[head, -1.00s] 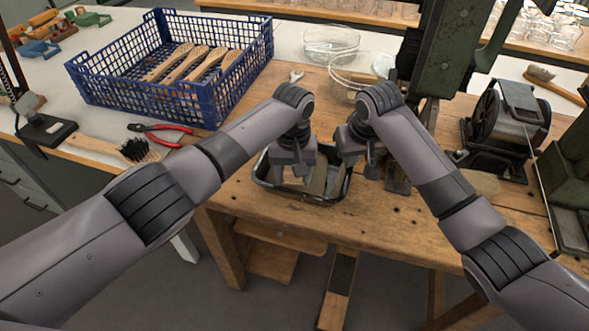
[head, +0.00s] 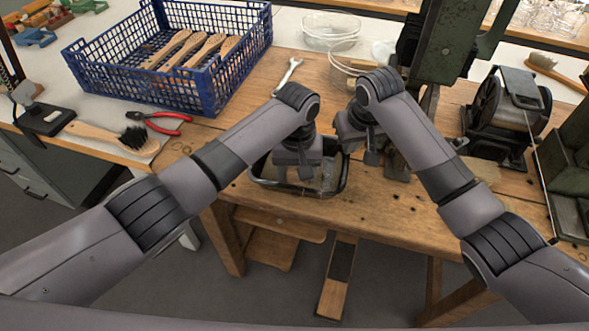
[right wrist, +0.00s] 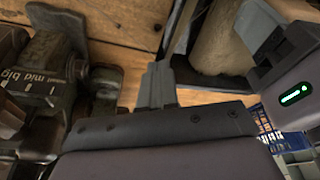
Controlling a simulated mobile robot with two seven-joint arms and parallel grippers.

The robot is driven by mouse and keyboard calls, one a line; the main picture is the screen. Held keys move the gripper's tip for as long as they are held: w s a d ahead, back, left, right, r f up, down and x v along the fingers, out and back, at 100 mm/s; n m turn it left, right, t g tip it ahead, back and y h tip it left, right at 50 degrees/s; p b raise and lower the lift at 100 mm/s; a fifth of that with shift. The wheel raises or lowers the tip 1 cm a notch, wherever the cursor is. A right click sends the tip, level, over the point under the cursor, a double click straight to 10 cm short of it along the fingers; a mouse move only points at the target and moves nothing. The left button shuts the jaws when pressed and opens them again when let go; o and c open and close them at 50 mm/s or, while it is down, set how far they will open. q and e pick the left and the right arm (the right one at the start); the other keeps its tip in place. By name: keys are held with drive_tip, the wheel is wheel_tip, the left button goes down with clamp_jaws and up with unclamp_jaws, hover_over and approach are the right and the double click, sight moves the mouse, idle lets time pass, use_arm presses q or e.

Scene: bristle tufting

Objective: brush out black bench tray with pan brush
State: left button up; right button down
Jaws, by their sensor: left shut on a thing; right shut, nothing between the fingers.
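The black bench tray (head: 345,182) sits at the front edge of the wooden bench. My left gripper (head: 300,182) is low over the tray, and its fingers are largely hidden by the wrist. In the right wrist view my left gripper (right wrist: 262,32) is beside a pale wooden piece, which appears to be the pan brush (right wrist: 224,42). This lies within the tray's dark rim (right wrist: 182,35); its bristles are hidden. My right gripper (right wrist: 158,85) is shut and empty, just outside the tray's right side. It also shows in the head view (head: 370,155).
A blue crate (head: 185,90) with wooden handles stands back left. A black-bristled brush (head: 95,131) and red pliers (head: 160,124) lie at left. A wrench (head: 289,74) lies behind the tray. A green machine (head: 440,45) stands close to my right gripper.

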sight(300, 191)
use_arm(q)
drive_tip(key=shift+s+a+f, duration=0.1)
drive_tip(key=shift+s+a, duration=0.15)
drive_tip(key=shift+s, duration=0.55)
drive_tip(key=shift+s+a+f, duration=0.1)
drive_tip(key=shift+s+a, duration=0.1)
drive_tip(key=shift+s, duration=0.6)
drive_tip(key=shift+s+d+f, duration=0.1)
drive_tip(key=shift+s+d, duration=0.1)
drive_tip(key=shift+d, duration=0.65)
drive_tip(key=shift+w+d+f, duration=0.1)
drive_tip(key=shift+w+d, duration=0.15)
drive_tip(key=shift+w, duration=0.6)
drive_tip(key=shift+w+d+f, duration=0.1)
drive_tip(key=shift+w+d, duration=0.1)
drive_tip(key=shift+w, duration=0.6)
drive_tip(key=shift+r, duration=0.1)
drive_tip(key=shift+s+a, duration=0.25)
drive_tip(key=shift+s, duration=0.65)
drive_tip(key=shift+s+a, duration=0.25)
drive_tip(key=shift+s, duration=0.6)
drive_tip(key=shift+r, duration=3.5)
